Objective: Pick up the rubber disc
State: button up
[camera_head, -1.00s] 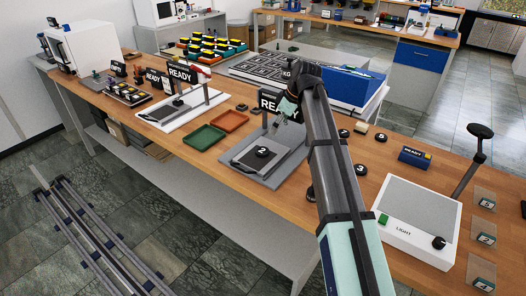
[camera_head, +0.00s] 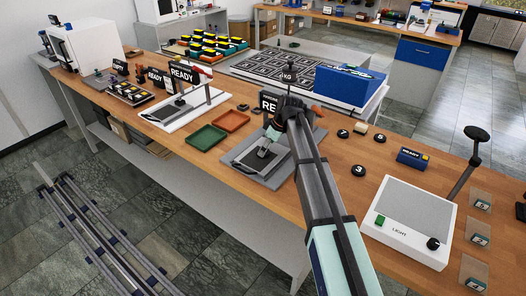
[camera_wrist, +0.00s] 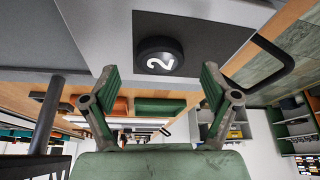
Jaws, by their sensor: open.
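A black rubber disc marked 2 (camera_wrist: 160,58) lies flat on the dark plate of a grey press (camera_wrist: 215,45). In the head view the disc (camera_head: 263,153) is small and partly covered by my gripper (camera_head: 271,138), which is low over the press plate. In the wrist view my gripper (camera_wrist: 160,78) is open, its two green-padded fingers wide apart. The disc is centred just beyond the gap between the fingertips, and nothing is held. Other black discs lie on the table, including one marked 3 (camera_head: 358,171).
The press's upright and READY sign (camera_head: 268,101) stand close behind my gripper. Green (camera_head: 204,137) and orange (camera_head: 231,121) trays lie to the left. A blue bin (camera_head: 350,87) stands behind.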

jog(key=shift+x, duration=1.05)
jog(key=c, duration=1.2)
jog(key=shift+r, duration=0.1)
jog(key=shift+c, duration=0.2)
